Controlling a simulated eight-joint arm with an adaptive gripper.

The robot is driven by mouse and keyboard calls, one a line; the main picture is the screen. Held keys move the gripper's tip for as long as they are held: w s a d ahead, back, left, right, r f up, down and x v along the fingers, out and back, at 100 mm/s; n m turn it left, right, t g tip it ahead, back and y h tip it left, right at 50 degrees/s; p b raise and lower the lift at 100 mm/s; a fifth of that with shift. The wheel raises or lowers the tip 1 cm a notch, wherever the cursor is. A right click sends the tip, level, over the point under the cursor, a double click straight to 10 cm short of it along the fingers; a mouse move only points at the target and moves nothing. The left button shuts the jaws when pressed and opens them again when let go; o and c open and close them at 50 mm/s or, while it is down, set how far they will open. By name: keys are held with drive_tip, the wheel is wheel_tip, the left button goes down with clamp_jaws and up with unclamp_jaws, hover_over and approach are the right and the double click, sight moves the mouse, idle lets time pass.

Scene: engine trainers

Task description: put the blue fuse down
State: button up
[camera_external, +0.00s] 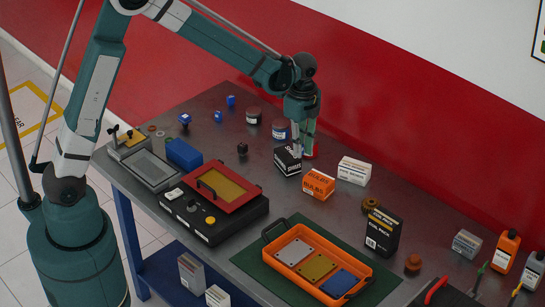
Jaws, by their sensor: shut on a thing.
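Small blue pieces stand apart at the back left: one far back (231,100), one nearer (218,117) and one to the left (185,119).
Two more jars (253,116) (281,130) stand left of my gripper. An orange box (318,184) and a white box (354,170) are close on the right. An orange tray (283,262) and a red-framed device (212,207) lie in front. Bare table (245,175) shows left of the boxes.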

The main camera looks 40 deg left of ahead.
drive_tip(key=w+d+r+p, duration=0.1)
drive_tip(key=w+d+r, duration=0.1)
drive_tip(key=d, duration=0.3)
drive_tip(key=shift+w+d+m, duration=0.4)
drive_tip(key=shift+w, duration=0.3)
drive_tip(key=shift+f, duration=0.15)
hover_over(320, 179)
drive_tip(key=shift+w+f, duration=0.1)
drive_tip(key=shift+f, duration=2.9)
drive_tip(key=shift+f, duration=1.9)
drive_tip(key=shift+f+b, duration=0.15)
drive_tip(key=shift+b, duration=0.25)
drive_tip(key=o, duration=0.7)
drive_tip(key=shift+o, duration=0.2)
